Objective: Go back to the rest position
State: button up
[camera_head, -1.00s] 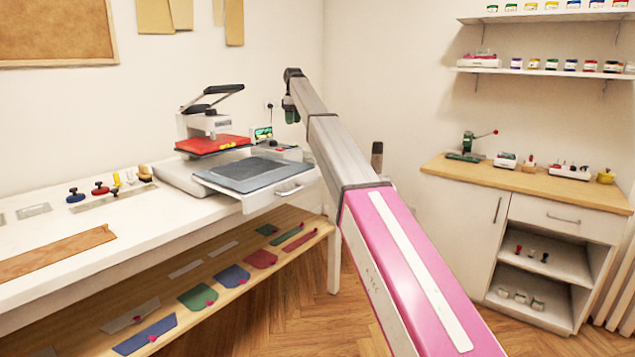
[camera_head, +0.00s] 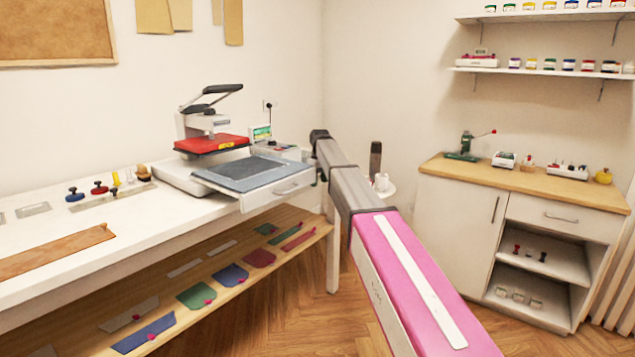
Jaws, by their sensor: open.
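My arm, with its pink and grey links, reaches from the bottom right towards the middle of the head view. Its far end bends down in front of the wall, beside the right end of the white worktable (camera_head: 140,228). My gripper's fingers do not show; they are hidden behind the arm or too small to make out. I see nothing held.
A heat press (camera_head: 212,145) with a red plate stands on the worktable, its grey lower drawer (camera_head: 255,173) pulled out near my arm's end. A white cabinet (camera_head: 455,225) stands at right. Wooden floor (camera_head: 300,310) is clear between.

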jog(key=s+d+f+m, duration=0.3)
jog(key=s+d+f, duration=0.3)
jog(key=s+f, duration=0.4)
jog(key=s+d+f+m, duration=0.3)
jog(key=s+d+f, duration=0.3)
jog(key=s, duration=1.2)
jog(key=s+d+f+m, duration=0.4)
jog(key=s+d+f, duration=0.2)
jog(key=s+f, duration=0.7)
jog(key=shift+s+d+f, duration=0.2)
jog(key=shift+s+f, duration=0.2)
jog(key=shift+s, duration=0.65)
